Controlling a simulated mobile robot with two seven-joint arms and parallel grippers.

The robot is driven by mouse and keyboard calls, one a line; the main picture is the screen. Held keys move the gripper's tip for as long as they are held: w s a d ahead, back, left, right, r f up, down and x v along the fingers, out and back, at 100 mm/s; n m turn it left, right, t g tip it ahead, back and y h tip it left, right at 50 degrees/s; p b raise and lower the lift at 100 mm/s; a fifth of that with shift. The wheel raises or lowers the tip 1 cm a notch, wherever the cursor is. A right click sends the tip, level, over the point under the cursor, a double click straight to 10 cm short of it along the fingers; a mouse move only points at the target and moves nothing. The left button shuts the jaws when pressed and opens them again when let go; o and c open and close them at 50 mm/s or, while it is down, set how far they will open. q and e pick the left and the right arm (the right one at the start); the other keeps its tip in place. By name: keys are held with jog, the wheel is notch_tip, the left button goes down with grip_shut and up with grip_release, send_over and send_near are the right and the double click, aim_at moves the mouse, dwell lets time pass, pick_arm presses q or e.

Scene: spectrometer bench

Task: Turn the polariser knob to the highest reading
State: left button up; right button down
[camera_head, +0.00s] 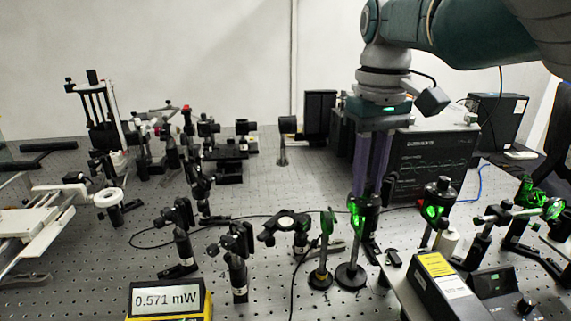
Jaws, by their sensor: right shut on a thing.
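My right gripper (366,197) comes down from the upper right with its fingers pointing straight down. It is shut on the top of a post-mounted optic, which I take to be the polariser knob; the fingertips hide the knob itself. Below them the polariser mount (355,214) glows green on its upright post with a round black base. The power meter (166,299) stands at the front, a yellow-cased display reading 0.571 mW. My left gripper is not in view.
Another green-lit optic (327,222) stands close on the left, and a black mount (439,190) stands on the right. A black instrument box (430,165) is behind the gripper. A yellow-labelled laser box (442,285) is at front right. Several post mounts crowd the left.

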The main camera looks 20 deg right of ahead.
aim_at(367, 186)
jog(key=m, duration=1)
jog(key=shift+m, duration=0.5)
jog(key=c, duration=0.8)
grip_release()
jog(key=shift+o, duration=0.2)
jog(key=shift+r, duration=0.1)
jog(key=shift+r+p, duration=0.35)
jog(key=shift+p, duration=0.1)
notch_tip(367, 186, up, 9)
